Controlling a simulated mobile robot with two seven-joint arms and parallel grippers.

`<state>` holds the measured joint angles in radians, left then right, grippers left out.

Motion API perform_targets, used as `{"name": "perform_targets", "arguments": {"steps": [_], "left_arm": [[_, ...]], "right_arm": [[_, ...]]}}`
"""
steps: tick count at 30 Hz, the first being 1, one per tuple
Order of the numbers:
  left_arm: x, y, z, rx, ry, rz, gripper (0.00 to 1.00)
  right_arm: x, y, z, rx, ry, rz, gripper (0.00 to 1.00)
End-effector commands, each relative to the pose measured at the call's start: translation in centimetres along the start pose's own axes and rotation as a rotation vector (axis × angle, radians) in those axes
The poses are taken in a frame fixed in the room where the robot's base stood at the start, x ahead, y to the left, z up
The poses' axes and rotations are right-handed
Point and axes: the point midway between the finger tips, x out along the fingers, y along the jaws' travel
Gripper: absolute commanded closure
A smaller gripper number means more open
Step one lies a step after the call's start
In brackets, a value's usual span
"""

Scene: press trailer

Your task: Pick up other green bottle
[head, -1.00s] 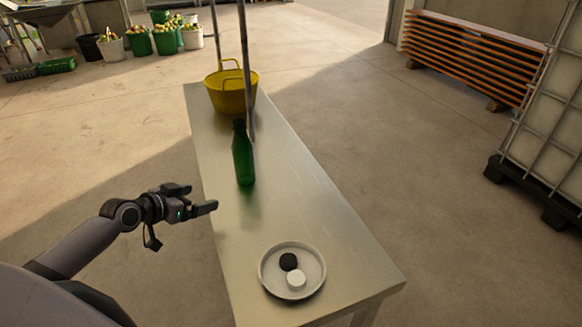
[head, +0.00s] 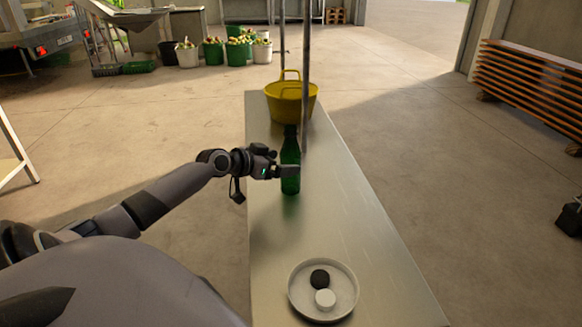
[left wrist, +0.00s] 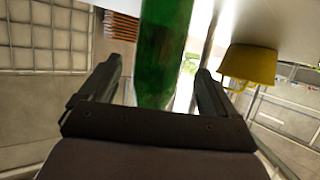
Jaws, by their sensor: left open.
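A green bottle (head: 290,150) stands upright on the metal table (head: 345,220). My left gripper (head: 285,171) is at the bottle's lower body, with a finger in front of it in the head view. In the left wrist view the bottle (left wrist: 163,50) lies between the two open fingers of the left gripper (left wrist: 160,88). Gaps show beside the bottle, so the fingers are not closed on it. My right gripper is not in view.
A yellow tub (head: 291,103) stands behind the bottle. A round white dish (head: 323,290) with a black and a white piece lies at the near end. The table's middle right is clear.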

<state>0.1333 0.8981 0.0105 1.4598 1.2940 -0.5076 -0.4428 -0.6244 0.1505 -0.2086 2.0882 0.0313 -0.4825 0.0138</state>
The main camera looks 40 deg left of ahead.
Motion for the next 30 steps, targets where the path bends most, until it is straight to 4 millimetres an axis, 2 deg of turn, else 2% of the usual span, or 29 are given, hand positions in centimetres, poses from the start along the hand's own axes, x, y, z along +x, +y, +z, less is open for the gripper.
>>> {"name": "perform_targets", "arguments": {"steps": [9, 20, 21, 27, 30], "left_arm": [[3.3, 0.2, -0.1, -0.003, 0.002, -0.001, 0.09], [3.9, 0.3, -0.1, 0.0, -0.001, 0.0, 0.09], [3.8, 0.3, -0.1, 0.0, -0.001, 0.0, 0.13], [3.8, 0.3, -0.1, -0.001, -0.001, 0.0, 0.76], [3.8, 0.2, -0.3, 0.0, 0.003, -0.001, 0.76]], "right_arm": [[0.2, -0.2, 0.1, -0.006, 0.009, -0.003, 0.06], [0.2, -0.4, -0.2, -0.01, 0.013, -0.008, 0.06], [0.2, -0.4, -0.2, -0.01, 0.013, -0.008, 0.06], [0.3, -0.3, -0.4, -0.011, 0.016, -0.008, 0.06], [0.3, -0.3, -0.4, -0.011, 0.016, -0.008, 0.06]]}}
